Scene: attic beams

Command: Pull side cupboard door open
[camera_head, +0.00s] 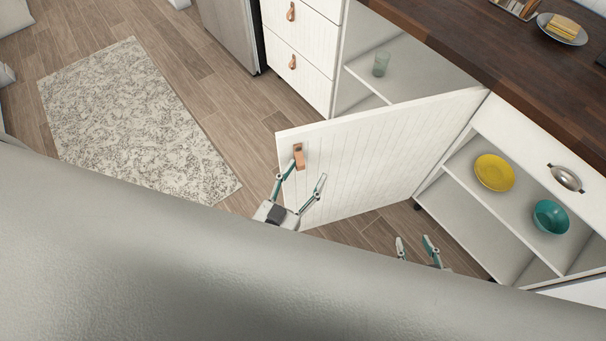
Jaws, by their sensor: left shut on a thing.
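The white, grooved cupboard door (385,150) stands swung out from its cupboard, hinged at its right edge. A tan leather handle (299,153) sits near its upper left corner. The opened cupboard (390,50) shows pale shelves behind the door. My right gripper (413,239) is below the door's lower right, its fingers apart and nothing between them; its base is hidden by my own grey body.
A glass (381,63) stands on the shelf behind the door. An open shelf unit (470,215) to the right holds a yellow plate (494,172) and a teal bowl (551,216). White drawers (300,50) stand at the left. Wooden floor and a rug (130,120) lie clear.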

